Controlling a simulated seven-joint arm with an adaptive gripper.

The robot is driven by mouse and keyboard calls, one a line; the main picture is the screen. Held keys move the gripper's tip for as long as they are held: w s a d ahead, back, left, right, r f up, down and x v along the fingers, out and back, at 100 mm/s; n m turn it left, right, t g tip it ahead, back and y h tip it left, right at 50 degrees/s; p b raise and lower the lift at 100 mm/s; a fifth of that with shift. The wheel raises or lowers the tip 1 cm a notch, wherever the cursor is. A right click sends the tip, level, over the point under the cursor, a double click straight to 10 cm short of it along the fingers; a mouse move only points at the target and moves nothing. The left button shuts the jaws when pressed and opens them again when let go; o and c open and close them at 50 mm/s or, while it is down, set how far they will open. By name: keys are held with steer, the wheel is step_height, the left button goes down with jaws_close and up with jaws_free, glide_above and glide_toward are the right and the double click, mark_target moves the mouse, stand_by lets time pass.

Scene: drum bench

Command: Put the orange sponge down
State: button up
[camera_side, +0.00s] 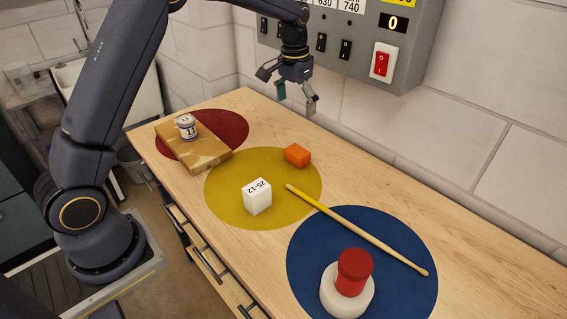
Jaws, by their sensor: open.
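The orange sponge (298,155) is a small orange block. It rests on the upper right part of the yellow circle (225,200) on the wooden bench. My gripper (297,100) is above the bench near the wall, higher in the picture than the sponge and apart from it. Its fingers point down, open, with nothing between them.
A white block marked 25-12 (257,197) stands on the yellow circle. A drumstick (355,228) reaches onto the blue circle (405,290), where a red cylinder (354,271) sits on a white round base (340,297). A cardboard box (195,155) bearing a small jar (187,127) covers part of the red circle (228,128).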

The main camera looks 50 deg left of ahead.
steer(key=s+d+r+t, duration=0.35)
steer(key=s+r, duration=0.85)
steer(key=s, duration=0.4)
steer(key=s+d+f+t, duration=0.1)
steer(key=s+f, duration=0.1)
steer(key=s, duration=1.2)
steer(key=shift+s+d+f, duration=0.2)
steer(key=shift+s+d, duration=0.1)
steer(key=shift+t, duration=0.25)
